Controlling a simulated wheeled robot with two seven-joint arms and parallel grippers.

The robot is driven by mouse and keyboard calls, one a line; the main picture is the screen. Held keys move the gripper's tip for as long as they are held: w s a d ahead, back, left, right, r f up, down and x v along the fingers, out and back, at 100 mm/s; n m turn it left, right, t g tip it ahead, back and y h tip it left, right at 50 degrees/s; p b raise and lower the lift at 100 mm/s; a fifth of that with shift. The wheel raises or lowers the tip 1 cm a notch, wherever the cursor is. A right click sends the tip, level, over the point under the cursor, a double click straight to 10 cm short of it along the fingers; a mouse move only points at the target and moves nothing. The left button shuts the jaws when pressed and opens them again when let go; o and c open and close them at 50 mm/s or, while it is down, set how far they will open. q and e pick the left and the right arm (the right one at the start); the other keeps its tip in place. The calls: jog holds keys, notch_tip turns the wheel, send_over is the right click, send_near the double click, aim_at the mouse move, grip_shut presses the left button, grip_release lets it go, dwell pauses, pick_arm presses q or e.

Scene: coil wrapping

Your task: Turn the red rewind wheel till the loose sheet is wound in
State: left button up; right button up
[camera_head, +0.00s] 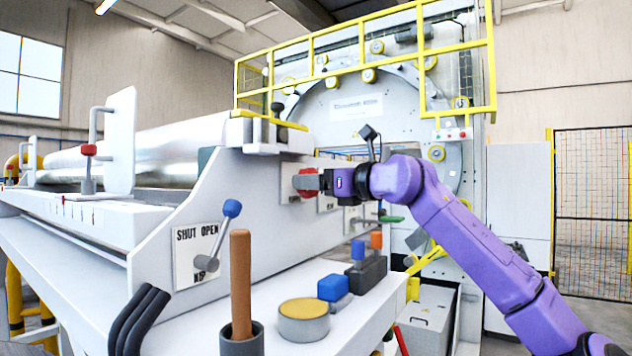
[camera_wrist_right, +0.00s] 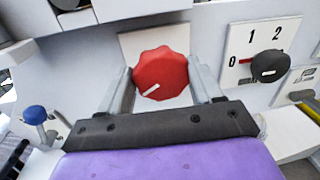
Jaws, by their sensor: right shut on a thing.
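The red rewind wheel (camera_wrist_right: 160,72) is a lobed knob with a white pointer mark, set on a pale plate on the machine's side. In the head view the wheel (camera_head: 304,182) is partly covered by my right gripper. My right gripper (camera_head: 318,182) is shut on the wheel, and the right wrist view shows a finger on each side of it (camera_wrist_right: 161,80). The white mark points to the lower left in that view. A large shiny roll (camera_head: 160,150) lies on the machine at the left. I cannot make out a loose sheet edge. My left gripper is not in view.
A black 0-1-2 selector (camera_wrist_right: 270,66) sits right of the wheel in the wrist view. A blue-knobbed lever (camera_head: 231,209) stands by a SHUT OPEN plate (camera_head: 196,252). The front ledge holds a wooden-handled tool (camera_head: 240,280), a round tin (camera_head: 303,320) and blue blocks (camera_head: 334,287).

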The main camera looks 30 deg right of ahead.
jog(key=shift+f+m, duration=0.1)
jog(key=shift+m, duration=0.3)
jog(key=m+b, duration=0.2)
jog(key=m, duration=0.5)
jog(key=m+g+y+b, duration=0.1)
jog(key=m+b, duration=0.1)
jog(key=m, duration=0.5)
jog(key=m+g+y+b, duration=0.1)
jog(key=m+b, duration=0.1)
jog(key=m, duration=0.5)
jog(key=shift+w+d+f, duration=0.25)
jog(key=shift+d+f, duration=0.05)
dwell(0.4)
jog(key=o, duration=1)
jog(key=shift+o, duration=0.2)
jog(key=shift+w+a+r, duration=0.1)
